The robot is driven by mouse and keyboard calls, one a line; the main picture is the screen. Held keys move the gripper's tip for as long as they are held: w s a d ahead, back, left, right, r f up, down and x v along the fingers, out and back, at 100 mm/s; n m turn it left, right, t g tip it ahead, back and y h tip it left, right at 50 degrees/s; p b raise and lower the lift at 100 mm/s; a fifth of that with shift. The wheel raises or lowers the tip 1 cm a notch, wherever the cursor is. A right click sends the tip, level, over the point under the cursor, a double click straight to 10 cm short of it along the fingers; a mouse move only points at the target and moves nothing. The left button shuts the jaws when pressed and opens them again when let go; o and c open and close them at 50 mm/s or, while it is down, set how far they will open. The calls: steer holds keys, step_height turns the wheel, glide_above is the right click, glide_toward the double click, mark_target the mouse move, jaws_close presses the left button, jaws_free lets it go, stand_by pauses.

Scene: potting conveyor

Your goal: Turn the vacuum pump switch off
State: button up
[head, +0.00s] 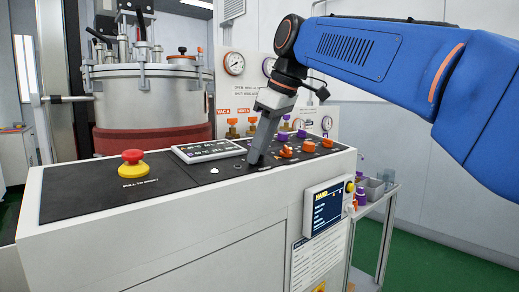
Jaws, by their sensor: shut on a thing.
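My gripper (255,158) points down onto the black top of the control console (135,184), right of its middle. Its fingers are shut on a small switch there, which they hide. I cannot see which way that switch is turned, and the label beside it is too small to read. To its right stand several orange knobs, the closest an orange knob (285,151). Purple knobs (283,137) stand behind them. I cannot read which control is marked as the vacuum pump.
A red mushroom button (132,157) on a yellow base sits at the console's left. A flat display (208,151) lies just left of my gripper. A steel vessel (150,95) and a gauge panel (245,90) stand behind. A screen box (327,207) hangs in front.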

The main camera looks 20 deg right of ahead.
steer(key=shift+n, duration=0.6)
steer(key=o, duration=1.1)
steer(key=shift+c, duration=0.2)
steer(key=v, duration=1.7)
steer(key=shift+d+r, duration=0.15)
steer(key=shift+r, duration=0.05)
steer(key=s+f+m+h, duration=0.1)
steer(key=s+f+m, duration=0.2)
steer(key=f, duration=1.4)
steer(key=s+f+m, duration=0.3)
steer(key=s+f, duration=0.3)
steer(key=f, duration=1.1)
steer(key=s+f+m+t+h, duration=0.1)
steer(key=s+f+m, duration=0.2)
steer(key=f, duration=1.5)
steer(key=shift+s+m+h, duration=0.3)
steer(key=shift+s+m, duration=0.1)
steer(key=shift+s, duration=0.25)
